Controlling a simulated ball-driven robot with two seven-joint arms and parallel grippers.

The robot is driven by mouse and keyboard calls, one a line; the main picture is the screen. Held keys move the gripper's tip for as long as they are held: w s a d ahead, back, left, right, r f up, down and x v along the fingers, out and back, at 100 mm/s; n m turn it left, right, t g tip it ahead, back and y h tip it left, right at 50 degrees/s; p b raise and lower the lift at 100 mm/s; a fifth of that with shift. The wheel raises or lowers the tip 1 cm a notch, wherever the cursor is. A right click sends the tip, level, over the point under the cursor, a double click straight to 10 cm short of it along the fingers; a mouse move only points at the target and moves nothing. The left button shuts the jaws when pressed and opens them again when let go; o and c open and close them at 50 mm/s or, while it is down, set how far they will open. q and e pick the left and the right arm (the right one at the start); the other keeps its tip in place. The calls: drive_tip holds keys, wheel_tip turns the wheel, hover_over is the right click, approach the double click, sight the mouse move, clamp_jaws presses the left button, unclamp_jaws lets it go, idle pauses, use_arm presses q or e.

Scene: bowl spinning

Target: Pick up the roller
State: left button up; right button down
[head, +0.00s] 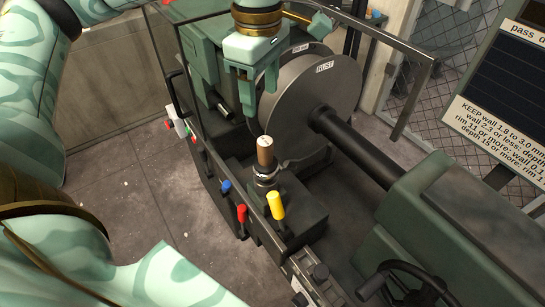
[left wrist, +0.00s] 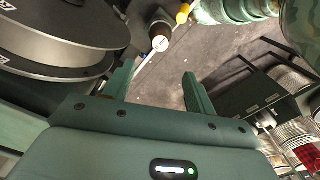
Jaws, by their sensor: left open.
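The roller appears to be the short brown cylinder with a pale end (head: 265,152). It stands upright on a metal holder (head: 266,178) on the lathe's carriage. Its pale end also shows near the top of the left wrist view (left wrist: 160,43). My left gripper (head: 260,97) is open and empty, with its fingers pointing down, above the roller and apart from it. In the left wrist view my left gripper (left wrist: 160,88) shows a clear gap between its fingers, with the roller beyond the fingertips. My right gripper is not in view.
A large grey disc (head: 310,95) marked RUST stands close beside the gripper, with a dark shaft (head: 360,150) running right. A metal guard frame (head: 400,55) rises behind. Floor at left is open.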

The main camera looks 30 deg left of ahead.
sight(265, 152)
use_arm(q)
wheel_tip(265, 152, down, 10)
drive_tip(key=shift+r+b, duration=0.15)
drive_tip(key=shift+b, duration=1.1)
drive_tip(key=f, duration=0.2)
drive_tip(key=f+b, duration=0.1)
drive_tip(key=f, duration=0.1)
drive_tip(key=f+b, duration=0.1)
drive_tip(key=f, duration=0.1)
drive_tip(key=shift+d+f, duration=0.1)
drive_tip(key=shift+d, duration=0.15)
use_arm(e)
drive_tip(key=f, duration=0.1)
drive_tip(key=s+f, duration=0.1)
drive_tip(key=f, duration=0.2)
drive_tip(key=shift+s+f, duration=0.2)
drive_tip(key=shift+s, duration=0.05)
use_arm(q)
clamp_jaws()
